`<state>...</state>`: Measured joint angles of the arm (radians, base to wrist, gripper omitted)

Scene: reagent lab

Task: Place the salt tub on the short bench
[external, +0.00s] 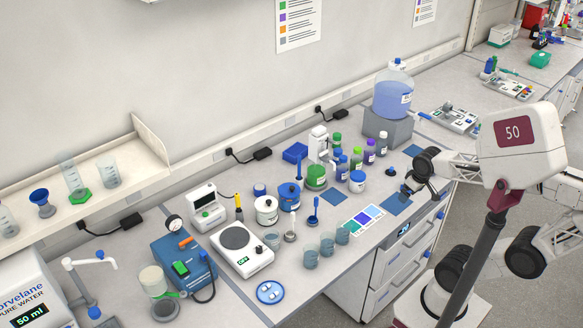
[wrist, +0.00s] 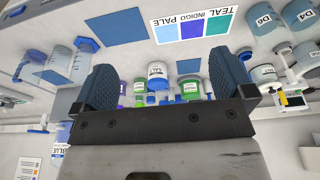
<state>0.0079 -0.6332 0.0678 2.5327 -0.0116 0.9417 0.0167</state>
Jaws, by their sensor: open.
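A white tub with a blue lid (external: 357,182) stands on the bench, right of the green-lidded jar in the external view. In the wrist view this tub (wrist: 157,71), with a partly legible label starting "SAL", lies in line with the gap between my fingers. My gripper (external: 408,188) is open and empty, above the bench's front edge, to the right of the tub and apart from it. Its two dark fingers are spread wide in the wrist view (wrist: 164,82). The main bench (external: 330,275) runs along the wall. I cannot tell which surface is the short bench.
Several bottles (external: 370,152) crowd behind the tub. Blue mats (external: 397,203) and a colour card (external: 362,219) lie near the front edge, with several beakers (external: 327,243) to their left. A large blue carboy (external: 393,95) stands on a grey block behind. Another bench section (external: 500,75) holds trays.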

